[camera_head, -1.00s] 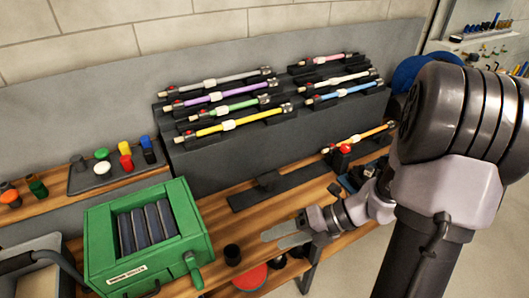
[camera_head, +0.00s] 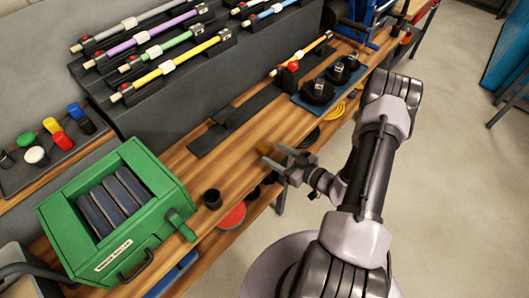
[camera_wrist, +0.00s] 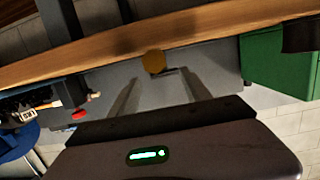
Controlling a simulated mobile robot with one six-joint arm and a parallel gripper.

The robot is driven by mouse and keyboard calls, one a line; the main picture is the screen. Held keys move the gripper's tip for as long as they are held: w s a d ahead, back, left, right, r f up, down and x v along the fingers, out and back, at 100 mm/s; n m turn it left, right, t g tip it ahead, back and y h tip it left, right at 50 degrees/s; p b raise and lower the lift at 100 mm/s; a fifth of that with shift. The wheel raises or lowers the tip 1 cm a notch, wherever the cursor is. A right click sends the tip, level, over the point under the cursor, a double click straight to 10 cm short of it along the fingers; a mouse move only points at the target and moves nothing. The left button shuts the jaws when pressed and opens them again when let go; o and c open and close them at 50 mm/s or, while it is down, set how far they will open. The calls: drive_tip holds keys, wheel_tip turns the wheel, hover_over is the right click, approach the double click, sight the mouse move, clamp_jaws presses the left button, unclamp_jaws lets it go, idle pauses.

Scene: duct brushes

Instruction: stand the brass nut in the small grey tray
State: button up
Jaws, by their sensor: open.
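The brass nut (camera_head: 263,147) is a small brown-gold piece near the front edge of the wooden bench. In the wrist view the nut (camera_wrist: 153,62) shows just beyond my fingertips, roughly between them. My gripper (camera_head: 275,157) is open and empty, its fingers pointing at the nut from the front side of the bench. It also shows open in the wrist view (camera_wrist: 159,75). A flat grey tray (camera_head: 22,183) at the far left bears several coloured caps. I cannot tell whether it is the small grey tray of the task.
A green box with dark rollers (camera_head: 65,225) and a black cup (camera_head: 212,199) stand left of the nut. Coloured brushes lie on a dark stepped rack (camera_head: 170,115) behind. A blue mat with black round parts (camera_head: 312,102) lies to the right.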

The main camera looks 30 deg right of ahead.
sight(267, 149)
drive_tip(key=x, duration=0.1)
drive_tip(key=b+x, duration=0.1)
drive_tip(key=x, duration=0.3)
drive_tip(key=shift+d+f+b, duration=0.25)
drive_tip(key=shift+b, duration=0.1)
clamp_jaws()
drive_tip(key=shift+r, duration=0.15)
drive_tip(key=shift+r+p, duration=0.3)
drive_tip(key=r+p, duration=0.2)
drive_tip(key=r, duration=0.1)
drive_tip(key=shift+s+d, duration=0.1)
drive_tip(key=shift+s, duration=0.3)
drive_tip(key=s+r+p, duration=0.1)
drive_tip(key=s+p, duration=0.2)
drive_tip(key=s, duration=1.2)
drive_tip(key=w+a+r+n+g+y+b, duration=0.5)
drive_tip(key=w+a+r, duration=0.4)
drive_tip(key=w+a, duration=0.4)
drive_tip(key=shift+w+a+r+n+g+y, duration=0.2)
drive_tip(key=shift+w+a+n+g+y, duration=0.15)
drive_tip(key=shift+a+n+y, duration=0.7)
